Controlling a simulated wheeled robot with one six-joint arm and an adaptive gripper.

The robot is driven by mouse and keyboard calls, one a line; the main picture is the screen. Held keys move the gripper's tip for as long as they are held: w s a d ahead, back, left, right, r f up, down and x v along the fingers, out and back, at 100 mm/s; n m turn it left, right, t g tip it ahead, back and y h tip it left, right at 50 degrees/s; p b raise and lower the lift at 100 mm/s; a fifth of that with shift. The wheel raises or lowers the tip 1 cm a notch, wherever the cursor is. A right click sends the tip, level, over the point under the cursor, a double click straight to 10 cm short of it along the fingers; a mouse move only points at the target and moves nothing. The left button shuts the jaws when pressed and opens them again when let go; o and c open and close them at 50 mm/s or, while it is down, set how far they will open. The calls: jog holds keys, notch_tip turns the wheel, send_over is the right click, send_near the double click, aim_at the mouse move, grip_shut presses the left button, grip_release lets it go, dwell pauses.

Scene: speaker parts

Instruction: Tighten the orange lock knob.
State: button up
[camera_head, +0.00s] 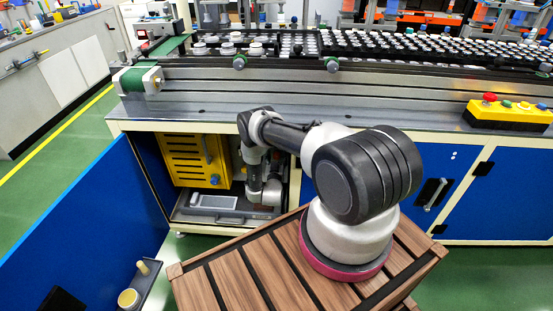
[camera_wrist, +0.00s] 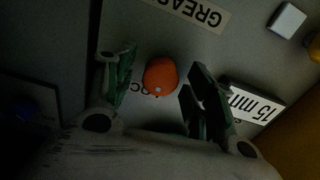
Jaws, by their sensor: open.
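The orange lock knob (camera_wrist: 160,76) shows in the wrist view on a grey panel. A small white mark is near its lower edge. My gripper (camera_wrist: 161,62) is open, with one finger left of the knob and the other to its right. The knob lies between the fingers in the picture, with gaps at both sides; how near the fingers are in depth I cannot tell. Lettering below the knob is partly covered. In the head view my arm reaches into the open cabinet, and the knob cannot be made out there.
The panel bears a "GREAS…" label (camera_wrist: 193,12), a "15 mm" label (camera_wrist: 252,104) and a pale block (camera_wrist: 287,20). A yellow louvred box (camera_head: 190,160) stands inside the cabinet, left of my arm. The blue cabinet door (camera_head: 85,225) hangs open at left. The workbench edge lies above.

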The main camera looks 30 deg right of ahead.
jog(key=c, duration=1)
jog(key=shift+m, duration=0.3)
jog(key=m, duration=0.4)
jog(key=shift+m, duration=0.3)
jog(key=m, duration=0.4)
jog(key=shift+m, duration=0.3)
jog(key=m, duration=0.4)
jog(key=shift+s+f+m, duration=0.1)
jog(key=shift+m, duration=0.2)
jog(key=shift+f+m, duration=0.1)
jog(key=shift+m, duration=2)
jog(key=shift+s, duration=0.1)
